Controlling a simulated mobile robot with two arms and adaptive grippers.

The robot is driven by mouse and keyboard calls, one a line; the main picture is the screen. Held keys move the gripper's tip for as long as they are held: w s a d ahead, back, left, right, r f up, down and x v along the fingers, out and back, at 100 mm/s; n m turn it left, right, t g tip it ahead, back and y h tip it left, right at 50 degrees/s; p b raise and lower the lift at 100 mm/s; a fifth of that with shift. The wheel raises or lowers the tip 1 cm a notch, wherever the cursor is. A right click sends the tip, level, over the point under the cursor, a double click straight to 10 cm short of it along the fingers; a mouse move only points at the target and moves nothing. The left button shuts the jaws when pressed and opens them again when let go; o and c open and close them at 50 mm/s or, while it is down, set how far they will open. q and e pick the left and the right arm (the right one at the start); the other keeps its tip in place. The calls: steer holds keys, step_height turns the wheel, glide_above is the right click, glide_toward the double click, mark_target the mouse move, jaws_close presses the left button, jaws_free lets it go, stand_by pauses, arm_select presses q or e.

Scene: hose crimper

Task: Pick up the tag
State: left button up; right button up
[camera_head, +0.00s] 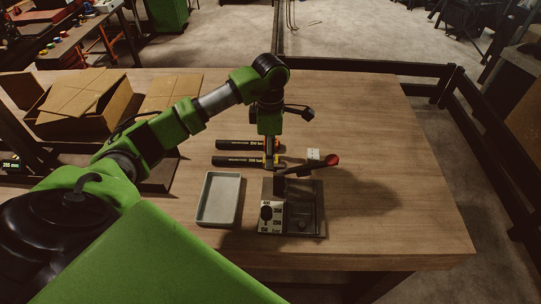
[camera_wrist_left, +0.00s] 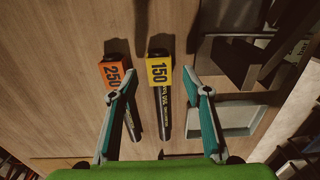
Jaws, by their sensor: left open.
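A small white piece with dark marks (camera_head: 313,155), which may be the tag, is on the table behind the crimper (camera_head: 308,222); I cannot make it out in the wrist view. My left gripper (camera_head: 270,158) points down near the labelled ends of two black hoses. In the left wrist view its open fingers (camera_wrist_left: 159,95) are empty, on either side of the hose with the yellow 150 end (camera_wrist_left: 159,71). The hose with the orange 250 end (camera_wrist_left: 116,73) lies beside it, partly behind one finger. My right gripper is out of view.
A grey tray (camera_head: 203,203) lies left of the crimper. The crimper has a dial and a red-tipped lever (camera_head: 332,160), which rises close to my left gripper. Open cardboard boxes (camera_head: 85,100) stand at the back left. The right side of the table is clear.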

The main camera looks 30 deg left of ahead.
arm_select(q)
steer(key=shift+f, duration=0.95)
steer(key=c, duration=0.8)
steer(key=shift+r, duration=0.1)
